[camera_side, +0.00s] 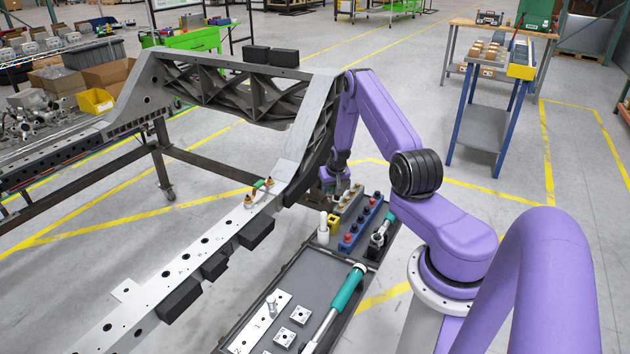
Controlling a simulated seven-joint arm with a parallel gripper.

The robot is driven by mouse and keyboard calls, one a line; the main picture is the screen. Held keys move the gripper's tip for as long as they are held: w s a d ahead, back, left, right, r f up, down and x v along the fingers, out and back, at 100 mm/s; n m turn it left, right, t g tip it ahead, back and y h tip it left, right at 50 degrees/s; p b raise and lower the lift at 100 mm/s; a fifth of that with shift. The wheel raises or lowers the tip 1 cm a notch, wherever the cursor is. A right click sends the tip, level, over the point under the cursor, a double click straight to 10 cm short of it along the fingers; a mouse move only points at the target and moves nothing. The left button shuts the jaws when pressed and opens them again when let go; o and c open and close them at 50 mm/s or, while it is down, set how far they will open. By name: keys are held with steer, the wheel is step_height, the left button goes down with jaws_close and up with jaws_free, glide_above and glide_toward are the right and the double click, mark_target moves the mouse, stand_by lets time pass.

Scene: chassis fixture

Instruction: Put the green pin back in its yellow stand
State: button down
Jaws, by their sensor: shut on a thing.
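My gripper (338,198) hangs over the back end of the dark tray, close to the chassis's sloping leg. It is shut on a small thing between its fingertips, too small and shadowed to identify. The small yellow stand (334,222) is on the tray just below my gripper, beside a white upright cylinder.
The dark tray (231,340) also holds a blue rack (361,226) with red and dark knobs, a teal-handled tool (347,289), and a numbered white plate (258,322). The metal chassis (215,239) runs along the left. Black blocks (257,232) stick out from its rail.

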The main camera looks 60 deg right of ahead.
steer(key=shift+s+d+f, duration=0.2)
steer(key=shift+d+f, duration=0.05)
steer(key=shift+f, duration=0.15)
steer(key=shift+s+d+f, duration=0.15)
steer(key=shift+d+f, duration=0.05)
steer(key=shift+f, duration=0.2)
glide_above(331, 216)
steer(key=s+a, duration=0.1)
steer(key=shift+a+f, duration=0.1)
steer(key=shift+f, duration=2.55)
steer(key=shift+f, duration=0.75)
steer(key=shift+f, duration=0.3)
steer(key=shift+f, duration=1)
steer(key=shift+f, duration=0.2)
